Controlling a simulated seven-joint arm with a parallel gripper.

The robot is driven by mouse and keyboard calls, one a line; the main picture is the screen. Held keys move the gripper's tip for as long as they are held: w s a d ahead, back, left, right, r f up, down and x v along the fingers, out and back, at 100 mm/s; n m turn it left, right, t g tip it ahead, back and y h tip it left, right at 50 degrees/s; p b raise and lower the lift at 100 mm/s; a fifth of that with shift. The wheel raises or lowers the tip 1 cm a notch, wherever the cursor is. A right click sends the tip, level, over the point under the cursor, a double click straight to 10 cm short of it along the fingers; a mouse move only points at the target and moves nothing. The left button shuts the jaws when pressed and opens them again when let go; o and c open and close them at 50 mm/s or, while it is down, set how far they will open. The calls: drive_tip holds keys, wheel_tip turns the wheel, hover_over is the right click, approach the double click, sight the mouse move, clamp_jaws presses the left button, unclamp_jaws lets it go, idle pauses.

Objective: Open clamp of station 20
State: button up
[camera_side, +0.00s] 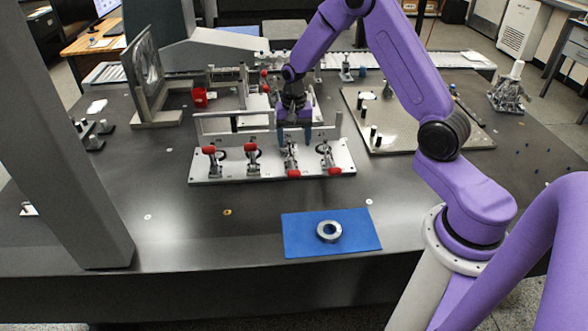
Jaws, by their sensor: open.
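A light metal clamp plate (225,175) lies on the dark table and carries a row of toggle clamps with red handles. The first clamp from the left (210,160) and the second clamp (253,158) have their red tips higher, towards the back of the plate. The third clamp (291,157) and the rightmost clamp (327,158) have their red tips low, near the front edge. Station numbers are too small to read, so I cannot tell which is station 20. My gripper (294,134) is open and points down just behind and above the third clamp; contact cannot be told.
A metal rail frame (222,117) stands along the plate's back, close to my gripper. A blue mat (300,240) with a metal ring (329,231) lies in front. A plate with dark pegs (405,140) is to the right. The table front left is mostly clear.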

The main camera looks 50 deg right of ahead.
sight(294, 171)
wheel_tip(294, 171, down, 12)
drive_tip(key=shift+r, duration=0.1)
idle(0.4)
drive_tip(key=shift+c, duration=0.3)
clamp_jaws()
drive_tip(key=shift+w+r, duration=0.1)
drive_tip(key=shift+r, duration=0.05)
drive_tip(key=shift+w+d+r+g+y, duration=0.2)
drive_tip(key=shift+d+r+g+y, duration=0.05)
drive_tip(key=shift+r+g+y, duration=0.2)
drive_tip(key=shift+w+d+r+g+y, duration=0.25)
drive_tip(key=shift+r+g+y, duration=0.15)
drive_tip(key=shift+g+y, duration=0.1)
drive_tip(key=shift+w+d+r+g+y, duration=0.2)
drive_tip(key=shift+r+g+y, duration=0.25)
drive_tip(key=shift+w+d+r+g+y, duration=0.75)
drive_tip(key=shift+r+g+y, duration=0.05)
drive_tip(key=shift+g+y, duration=0.4)
drive_tip(key=shift+w+d+r, duration=0.1)
drive_tip(key=shift+d+r, duration=0.05)
